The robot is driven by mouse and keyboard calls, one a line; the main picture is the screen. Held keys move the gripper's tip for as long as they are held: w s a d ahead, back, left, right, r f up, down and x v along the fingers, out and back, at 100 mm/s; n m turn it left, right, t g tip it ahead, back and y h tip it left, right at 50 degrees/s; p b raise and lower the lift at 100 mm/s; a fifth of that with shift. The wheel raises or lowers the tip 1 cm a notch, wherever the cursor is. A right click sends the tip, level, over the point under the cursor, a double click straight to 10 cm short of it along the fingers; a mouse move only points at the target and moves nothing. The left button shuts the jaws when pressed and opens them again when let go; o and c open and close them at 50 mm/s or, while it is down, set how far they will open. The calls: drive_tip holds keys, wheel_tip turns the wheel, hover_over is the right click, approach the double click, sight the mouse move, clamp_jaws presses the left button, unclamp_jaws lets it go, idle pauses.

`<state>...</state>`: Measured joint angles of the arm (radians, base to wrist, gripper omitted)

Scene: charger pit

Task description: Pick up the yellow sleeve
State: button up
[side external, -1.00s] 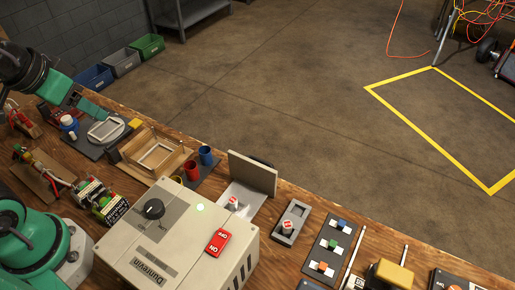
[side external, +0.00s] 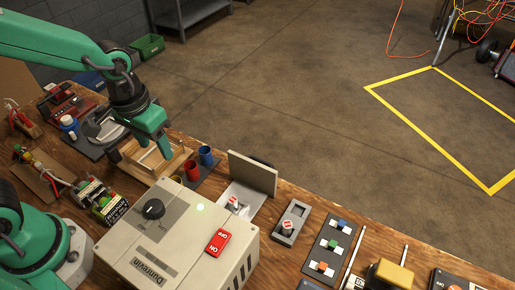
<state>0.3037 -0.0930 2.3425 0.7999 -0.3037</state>
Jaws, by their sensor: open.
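The yellow sleeve (side external: 177,179) shows only as a small rim behind the upper left edge of the beige charger box (side external: 185,235); most of it is hidden. It stands in a row with a red sleeve (side external: 193,171) and a blue sleeve (side external: 206,156) on a dark strip (side external: 211,173). My gripper (side external: 155,153) points down over the wooden tray, up and to the left of the sleeves. Its green jaws are open, and I see nothing held between them.
The wooden tray (side external: 128,162) lies just left of the sleeves. An upright beige panel (side external: 252,173) stands to their right. A blue-and-white jar (side external: 69,126) stands farther left.

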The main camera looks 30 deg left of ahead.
drive_tip(key=shift+g, duration=0.5)
drive_tip(key=shift+w+d+f, duration=0.1)
drive_tip(key=shift+d+f, duration=0.5)
drive_tip(key=shift+f, duration=0.3)
drive_tip(key=shift+d+f, duration=0.6)
drive_tip(key=shift+f, duration=0.3)
drive_tip(key=shift+f, duration=0.1)
drive_tip(key=shift+f, duration=1.2)
drive_tip(key=shift+f, duration=0.15)
drive_tip(key=shift+w+d+f, duration=0.1)
drive_tip(key=shift+f, duration=2.35)
drive_tip(key=c, duration=1)
drive_tip(key=shift+c, duration=0.2)
